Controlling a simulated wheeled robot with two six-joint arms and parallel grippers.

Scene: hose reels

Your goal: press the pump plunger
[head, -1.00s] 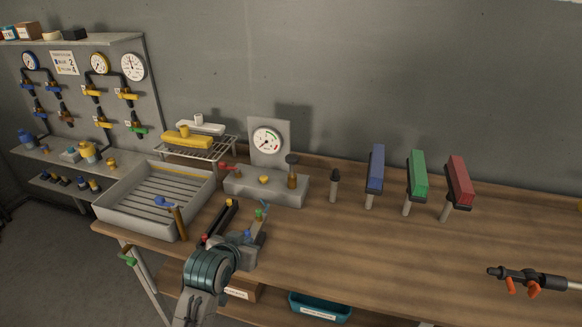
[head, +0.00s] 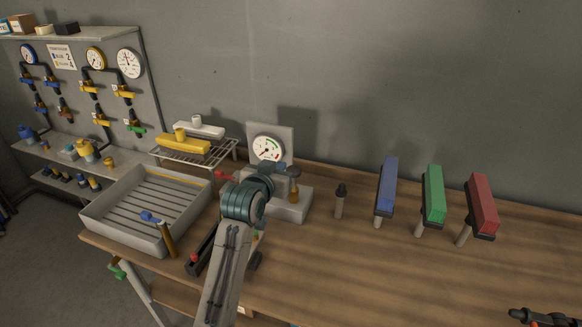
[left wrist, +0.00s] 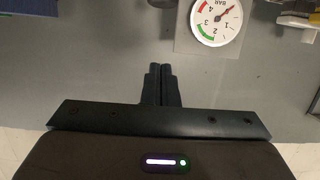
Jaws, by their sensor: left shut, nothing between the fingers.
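The pump block (head: 288,211) is a pale grey base on the bench with a round gauge (head: 268,148) on an upright plate behind it. The plunger (head: 294,191), a brownish stem with a dark knob, stands at the block's right end in the head view. My left gripper (head: 287,172) is over the block, close to the plunger's top; I cannot tell whether they touch. In the left wrist view its dark fingers (left wrist: 163,86) are shut and empty, with the gauge (left wrist: 215,20) upside down at the top. My arm hides part of the block.
A slatted grey tray (head: 140,240) and a wire rack (head: 215,158) lie left. A red lever (head: 225,176) is beside my arm. A black post (head: 340,200) and blue (head: 386,185), green (head: 433,195) and red (head: 482,205) blocks on posts stand right.

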